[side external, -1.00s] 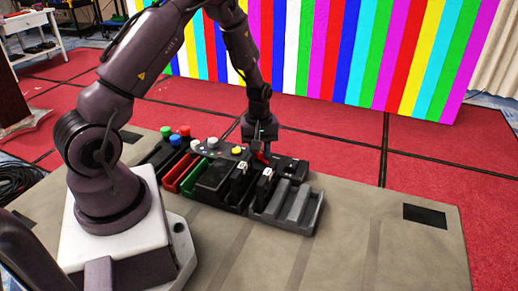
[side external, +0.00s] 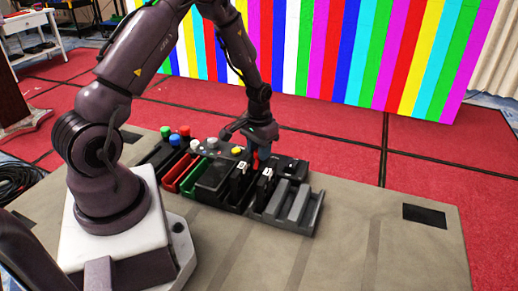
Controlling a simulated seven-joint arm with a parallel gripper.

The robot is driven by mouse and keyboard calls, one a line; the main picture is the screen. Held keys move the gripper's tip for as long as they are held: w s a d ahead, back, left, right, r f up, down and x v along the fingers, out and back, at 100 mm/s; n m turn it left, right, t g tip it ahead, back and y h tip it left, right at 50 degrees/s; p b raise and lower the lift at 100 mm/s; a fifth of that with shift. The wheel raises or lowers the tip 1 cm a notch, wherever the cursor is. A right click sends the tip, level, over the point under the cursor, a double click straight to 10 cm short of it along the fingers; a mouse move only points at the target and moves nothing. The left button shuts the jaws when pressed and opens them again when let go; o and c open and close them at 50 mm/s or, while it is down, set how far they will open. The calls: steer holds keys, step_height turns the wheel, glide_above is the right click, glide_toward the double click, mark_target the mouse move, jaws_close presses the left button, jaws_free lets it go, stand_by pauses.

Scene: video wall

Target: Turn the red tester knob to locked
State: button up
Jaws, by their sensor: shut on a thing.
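The red tester knob (side external: 256,161) is on a black device at the back right of the row of gear on the bench. Only a small patch of red shows, because my gripper covers most of it. My gripper (side external: 261,161) points down and is shut on the knob. The knob's pointer and any locked mark are too small or hidden to read.
Black units with white labels (side external: 240,170) stand just in front of the knob. A grey slotted holder (side external: 289,208) is at the front right. Green, blue and red buttons (side external: 183,131) and a yellow one (side external: 236,150) lie left. The bench's right side (side external: 375,225) is mostly clear.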

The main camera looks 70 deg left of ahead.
steer(key=shift+m, duration=0.9)
steer(key=o, duration=0.9)
steer(key=shift+r, duration=0.1)
step_height(320, 180, up, 13)
steer(key=shift+f, duration=0.1)
